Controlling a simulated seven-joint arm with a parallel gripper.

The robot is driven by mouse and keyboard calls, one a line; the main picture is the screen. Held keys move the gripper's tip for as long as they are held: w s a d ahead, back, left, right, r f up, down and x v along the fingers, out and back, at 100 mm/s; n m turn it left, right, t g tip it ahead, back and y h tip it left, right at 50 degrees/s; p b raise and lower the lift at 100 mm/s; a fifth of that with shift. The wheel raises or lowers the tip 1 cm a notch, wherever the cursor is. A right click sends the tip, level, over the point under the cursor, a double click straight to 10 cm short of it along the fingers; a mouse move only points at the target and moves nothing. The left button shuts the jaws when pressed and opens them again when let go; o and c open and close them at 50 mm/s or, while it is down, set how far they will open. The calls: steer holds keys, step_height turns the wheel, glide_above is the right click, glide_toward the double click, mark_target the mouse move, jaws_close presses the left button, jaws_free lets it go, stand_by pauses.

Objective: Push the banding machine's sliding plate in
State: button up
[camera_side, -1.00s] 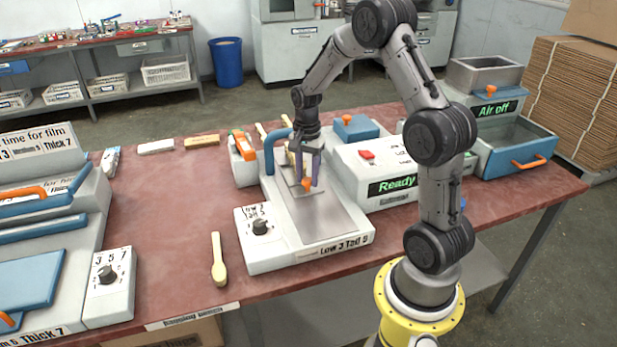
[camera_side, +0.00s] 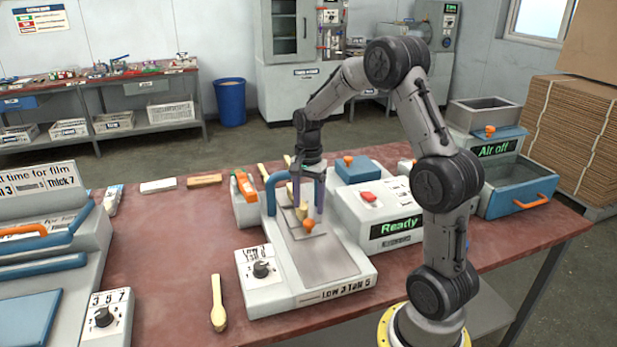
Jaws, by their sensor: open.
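The banding machine (camera_side: 262,300) is a pale grey unit on the red-brown table, with a dial on its left and a "Low 3 Tall 5" label in front. Its sliding plate (camera_side: 303,235) is a flat metal piece with an orange knob (camera_side: 309,225), lying on the machine's metal top. My gripper (camera_side: 307,211) points down over the back part of the machine, just behind the knob. Its two purple fingers are apart. A small tan piece (camera_side: 301,212) shows between or behind them; I cannot tell if they touch it. The fingers partly hide the machine's back end.
A blue arched handle (camera_side: 273,190) rises close left of my gripper. The "Ready" box (camera_side: 385,225) with a red button stands close right.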

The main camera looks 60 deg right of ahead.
step_height(320, 180, up, 9)
stand_by(0.3)
steer(key=shift+r, duration=0.1)
steer(key=s+a+r+n+t, duration=0.2)
steer(key=s+a+r+n, duration=0.1)
steer(key=a+r, duration=0.3)
steer(key=s+a+r+n+t, duration=0.15)
steer(key=a+r, duration=0.25)
steer(key=a, duration=0.4)
steer(key=s+a+f+n+t, duration=0.1)
steer(key=s+a+f+n, duration=0.2)
steer(key=s+n, duration=0.3)
steer(key=s+a+f+n+t, duration=0.1)
steer(key=s+a+f+n, duration=0.1)
steer(key=s+a+n, duration=0.2)
steer(key=s+n, duration=0.3)
steer(key=shift+s+f, duration=0.3)
steer(key=shift+f, duration=0.1)
